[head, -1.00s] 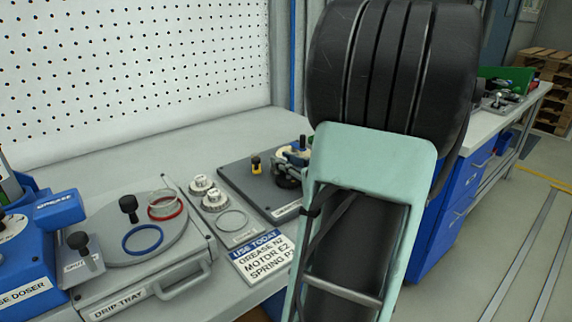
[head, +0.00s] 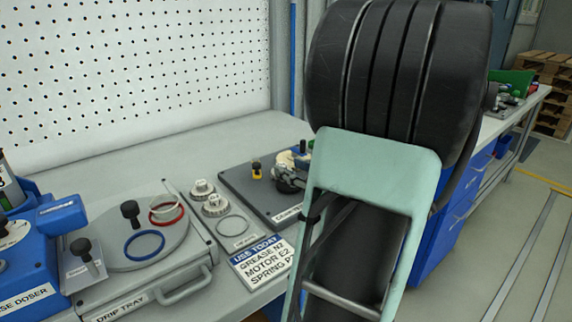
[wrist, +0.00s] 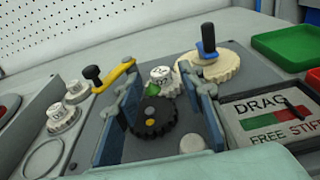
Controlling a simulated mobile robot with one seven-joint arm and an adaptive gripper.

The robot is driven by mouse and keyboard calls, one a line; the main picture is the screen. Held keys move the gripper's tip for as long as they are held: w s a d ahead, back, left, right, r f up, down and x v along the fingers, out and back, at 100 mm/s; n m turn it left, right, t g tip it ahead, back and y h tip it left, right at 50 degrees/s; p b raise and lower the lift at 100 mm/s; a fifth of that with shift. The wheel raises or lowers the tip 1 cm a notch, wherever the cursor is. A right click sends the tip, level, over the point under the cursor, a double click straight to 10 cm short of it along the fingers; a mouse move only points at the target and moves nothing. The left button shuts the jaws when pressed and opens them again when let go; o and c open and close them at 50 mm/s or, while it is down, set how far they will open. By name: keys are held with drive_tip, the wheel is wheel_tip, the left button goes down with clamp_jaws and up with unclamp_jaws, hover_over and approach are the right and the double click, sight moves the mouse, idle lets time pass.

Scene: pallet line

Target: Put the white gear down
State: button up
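The white gear is a cream toothed disc (wrist: 212,66) lying flat on the dark grey plate in the wrist view. A post with a blue collar and black top (wrist: 208,40) rises from its middle. In the head view the cream gear (head: 286,160) is partly hidden. My gripper (wrist: 165,122) is open, with its two blue-grey fingers wide apart. A black gear (wrist: 153,118) lies on the plate between the fingers in the wrist view. The cream gear is beyond the right finger, apart from it. I see nothing held.
A small white labelled knob-like part (wrist: 162,77) and a yellow lever (wrist: 116,74) are nearby. A drag panel (wrist: 275,122) and green tray (wrist: 292,45) lie to the right. In the head view, a drip tray (head: 150,285) and a "use today" sign (head: 262,261) are left.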

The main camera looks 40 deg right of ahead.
drive_tip(key=s, duration=0.3)
drive_tip(key=s+r, duration=0.1)
drive_tip(key=s, duration=0.1)
drive_tip(key=s+a+p, duration=0.1)
drive_tip(key=s, duration=0.2)
drive_tip(key=shift+s+r, duration=0.2)
drive_tip(key=shift+s, duration=0.15)
